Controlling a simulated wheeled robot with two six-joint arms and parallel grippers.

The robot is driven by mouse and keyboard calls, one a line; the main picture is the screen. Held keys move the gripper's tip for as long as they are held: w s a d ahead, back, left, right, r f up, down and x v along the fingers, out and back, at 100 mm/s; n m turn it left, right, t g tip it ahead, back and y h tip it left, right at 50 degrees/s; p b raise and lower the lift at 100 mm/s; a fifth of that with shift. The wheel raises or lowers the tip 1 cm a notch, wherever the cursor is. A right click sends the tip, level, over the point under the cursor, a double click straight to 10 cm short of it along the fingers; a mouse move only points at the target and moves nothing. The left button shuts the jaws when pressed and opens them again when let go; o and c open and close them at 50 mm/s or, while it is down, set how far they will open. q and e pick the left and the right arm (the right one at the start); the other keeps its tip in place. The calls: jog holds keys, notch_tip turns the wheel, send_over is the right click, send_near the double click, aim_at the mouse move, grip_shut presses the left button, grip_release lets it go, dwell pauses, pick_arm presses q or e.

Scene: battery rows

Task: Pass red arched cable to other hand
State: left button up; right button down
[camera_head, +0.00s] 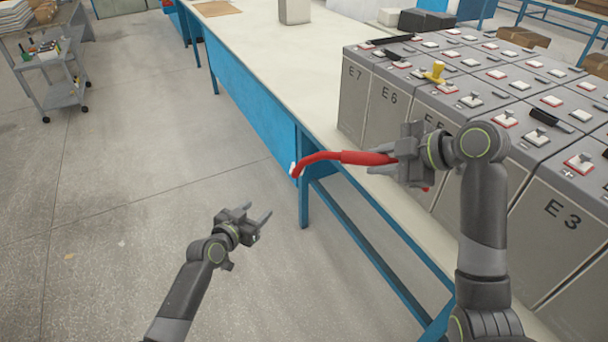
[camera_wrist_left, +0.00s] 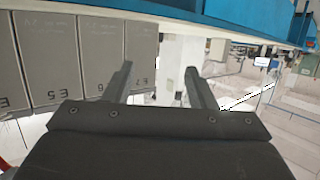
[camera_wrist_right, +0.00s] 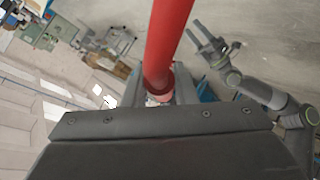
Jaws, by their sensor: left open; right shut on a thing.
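The red arched cable (camera_head: 342,157) is held in my right gripper (camera_head: 392,160), which is shut on it in front of the battery row. Its long part sticks out to the left and bends down to a pale tip. A short red bit shows below the right gripper. In the right wrist view the cable (camera_wrist_right: 166,40) runs up from between the fingers. My left gripper (camera_head: 258,217) is open and empty, lower left of the cable's free end and apart from it. The left wrist view shows nothing between its fingers (camera_wrist_left: 157,85).
Grey batteries (camera_head: 385,105) with labels such as E7 and E6 stand on the blue-framed bench (camera_head: 262,65) at right. A yellow piece (camera_head: 434,72) stands on one battery. A grey cart (camera_head: 50,75) stands at far left. The floor around my left gripper is clear.

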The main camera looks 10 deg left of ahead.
pick_arm(q)
jog(key=d+r+m+t+h, duration=0.2)
jog(key=d+r+m+h, duration=0.15)
jog(key=r, duration=0.85)
jog(key=d+r+m+t+h, duration=0.1)
jog(key=d+r+m+h, duration=0.2)
jog(key=r, duration=1)
jog(key=m+g+h, duration=0.2)
jog(key=m+g, duration=0.4)
jog(key=m, duration=1)
send_near(352, 162)
jog(key=shift+y, duration=0.25)
jog(key=x, duration=1.1)
jog(key=shift+d+r, duration=0.15)
jog(key=shift+r, duration=0.05)
